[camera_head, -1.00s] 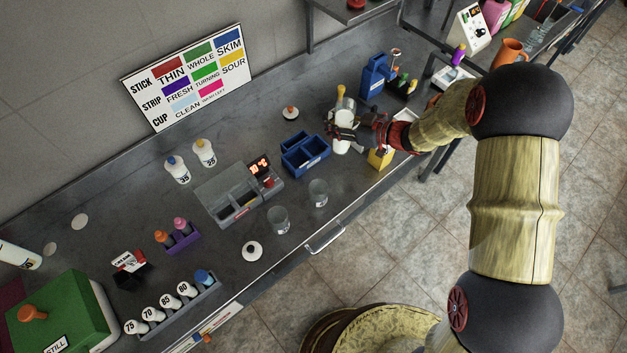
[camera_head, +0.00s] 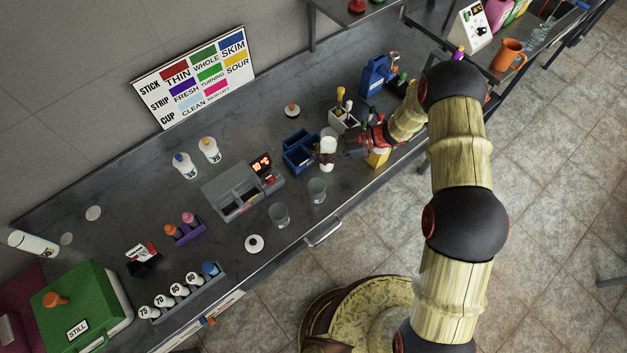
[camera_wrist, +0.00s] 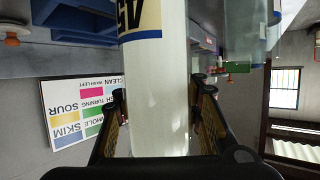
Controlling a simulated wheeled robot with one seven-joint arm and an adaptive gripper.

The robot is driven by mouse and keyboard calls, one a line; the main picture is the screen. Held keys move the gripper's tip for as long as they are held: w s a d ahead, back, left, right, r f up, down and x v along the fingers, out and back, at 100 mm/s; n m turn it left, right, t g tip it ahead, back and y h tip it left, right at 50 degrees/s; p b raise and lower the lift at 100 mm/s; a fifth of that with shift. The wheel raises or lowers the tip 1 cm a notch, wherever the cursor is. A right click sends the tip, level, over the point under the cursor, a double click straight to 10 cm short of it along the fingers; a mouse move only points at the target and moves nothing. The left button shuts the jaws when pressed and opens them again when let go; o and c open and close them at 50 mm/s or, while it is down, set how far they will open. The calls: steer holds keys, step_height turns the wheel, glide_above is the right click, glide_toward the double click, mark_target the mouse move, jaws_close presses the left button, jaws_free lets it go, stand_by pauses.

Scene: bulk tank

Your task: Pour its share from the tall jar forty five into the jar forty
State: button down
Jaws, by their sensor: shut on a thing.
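My gripper (camera_head: 328,158) is shut on the tall jar forty five (camera_head: 328,143), whose pale body fills the middle of the wrist view (camera_wrist: 160,90). Its label (camera_wrist: 141,18) reads 45. The jar is held about upright, over the bench by the blue divided tray. Two clear glass jars stand on the bench to the left and nearer the front edge, one (camera_head: 317,191) closer to my gripper and one (camera_head: 279,216) further left. Their labels are too small to read, so I cannot tell which is the jar forty.
The blue divided tray (camera_head: 290,163) and a grey device with a red display (camera_head: 229,196) stand behind the glass jars. A white lid (camera_head: 254,243) lies to the left. A yellow box (camera_head: 377,159) and a tool holder (camera_head: 343,124) stand right of the held jar.

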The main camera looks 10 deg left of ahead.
steer(key=shift+s+f, duration=0.15)
steer(key=shift+s, duration=0.05)
steer(key=shift+s+n, duration=0.1)
steer(key=shift+n, duration=0.4)
